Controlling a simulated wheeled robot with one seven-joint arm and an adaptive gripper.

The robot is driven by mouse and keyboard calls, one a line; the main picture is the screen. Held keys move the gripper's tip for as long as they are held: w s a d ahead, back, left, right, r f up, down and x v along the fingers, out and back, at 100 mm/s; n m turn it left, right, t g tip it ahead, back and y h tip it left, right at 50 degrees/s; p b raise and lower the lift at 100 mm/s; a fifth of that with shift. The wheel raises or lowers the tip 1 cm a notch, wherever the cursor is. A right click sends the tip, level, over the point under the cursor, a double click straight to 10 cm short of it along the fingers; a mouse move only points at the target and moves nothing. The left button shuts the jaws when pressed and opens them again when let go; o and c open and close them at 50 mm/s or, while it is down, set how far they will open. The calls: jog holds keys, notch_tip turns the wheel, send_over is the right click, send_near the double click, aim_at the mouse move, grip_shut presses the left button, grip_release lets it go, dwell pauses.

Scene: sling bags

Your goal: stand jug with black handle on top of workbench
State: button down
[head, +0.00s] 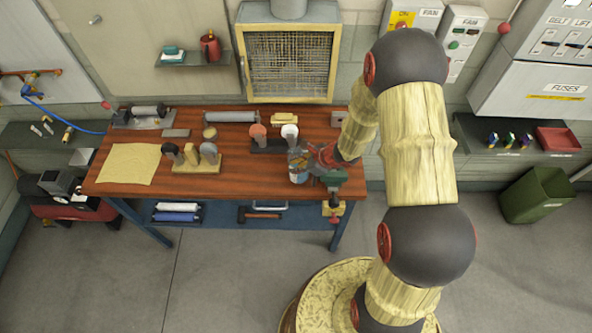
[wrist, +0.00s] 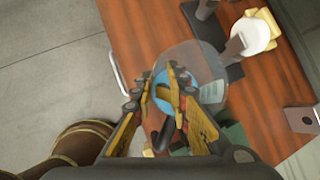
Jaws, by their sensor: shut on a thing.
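The jug with the black handle (wrist: 187,62) is clear with blue in it, in the wrist view. Its black handle (wrist: 165,134) shows between the fingers. My gripper (wrist: 180,97) is shut on the jug near the handle. In the head view the jug (head: 298,175) is at my gripper (head: 308,160), over the front right part of the workbench (head: 250,187). The brown workbench top also shows in the wrist view (wrist: 143,30). I cannot tell whether the jug's base touches the wood.
A green vise (head: 333,178) is at the front right corner, close to the jug. Behind it stands a dark holder with an orange-topped and a white-topped tool (head: 290,132). A wooden stand (head: 198,165) is to the left. The front middle of the bench is clear.

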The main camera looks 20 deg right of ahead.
notch_tip(320, 180, down, 3)
jog(key=shift+w+r, duration=0.1)
jog(key=shift+r, duration=0.05)
jog(key=c, duration=1.7)
grip_release()
jog(key=shift+o, duration=0.2)
